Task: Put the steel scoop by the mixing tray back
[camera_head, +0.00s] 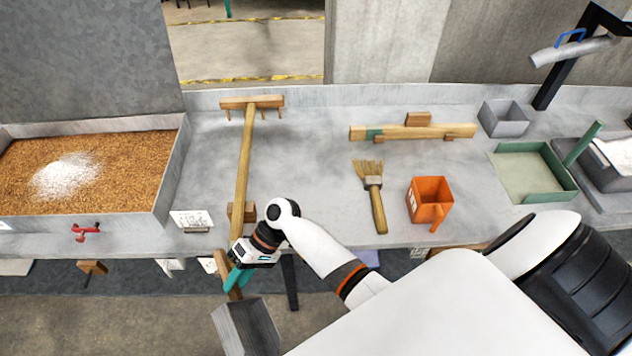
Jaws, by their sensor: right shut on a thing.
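The steel scoop (250,328) is a grey box-like head on a wooden handle. It hangs in front of the counter's front edge at the lower left, with its head toward me. My right gripper (236,279) has teal fingers and is shut on the scoop's wooden handle. The mixing tray (172,172) stands on the counter at the left, filled with brown grain and a white powder heap. My left gripper is not in view.
A wooden rake (243,160) lies lengthwise on the counter (310,150), right of the tray. A brush (375,200), an orange scoop (430,197), a wooden rack bar (410,132), a grey bin (502,118) and a green tray (540,170) are further right. Bare counter lies between rake and brush.

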